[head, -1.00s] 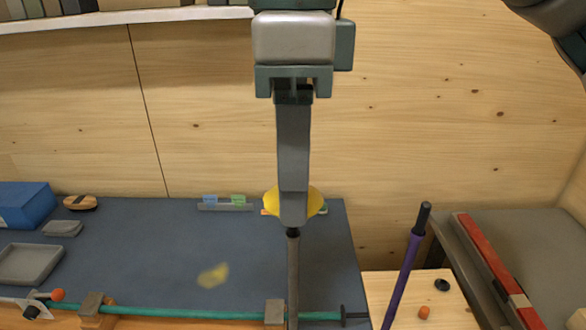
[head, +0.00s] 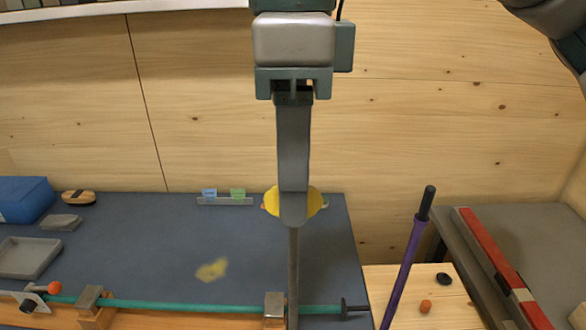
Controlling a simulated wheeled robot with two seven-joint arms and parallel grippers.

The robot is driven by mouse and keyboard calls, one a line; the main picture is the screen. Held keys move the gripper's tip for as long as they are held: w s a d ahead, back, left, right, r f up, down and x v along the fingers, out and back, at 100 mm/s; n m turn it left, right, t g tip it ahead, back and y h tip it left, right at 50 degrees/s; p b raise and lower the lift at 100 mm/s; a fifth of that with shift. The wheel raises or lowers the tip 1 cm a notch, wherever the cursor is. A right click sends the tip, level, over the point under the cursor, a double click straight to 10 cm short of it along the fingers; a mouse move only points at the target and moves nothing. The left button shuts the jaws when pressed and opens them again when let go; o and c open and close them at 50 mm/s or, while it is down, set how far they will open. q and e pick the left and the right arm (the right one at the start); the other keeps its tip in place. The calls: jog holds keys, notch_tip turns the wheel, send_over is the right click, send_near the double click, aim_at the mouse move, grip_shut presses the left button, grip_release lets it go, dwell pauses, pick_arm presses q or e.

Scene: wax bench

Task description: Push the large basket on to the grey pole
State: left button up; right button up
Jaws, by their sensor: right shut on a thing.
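My right gripper (head: 293,214) points straight down in the middle of the head view. It is shut on a yellow disc, the large basket (head: 314,202), which shows on both sides of the finger. The grey pole (head: 293,270) stands upright directly below the fingers. Its top end is hidden behind the fingertips, so I cannot tell how far it enters the basket. My left gripper is out of view.
A green pole (head: 190,306) lies across the front in clamps, close to the grey pole. A purple pole (head: 405,270) leans at the right. Black (head: 444,279) and orange (head: 425,306) pieces lie beside it. The dark mat's (head: 150,240) middle is mostly clear.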

jog(key=shift+f+b, duration=0.85)
jog(key=shift+f, duration=0.15)
jog(key=o, duration=1.1)
jog(key=shift+r, duration=0.15)
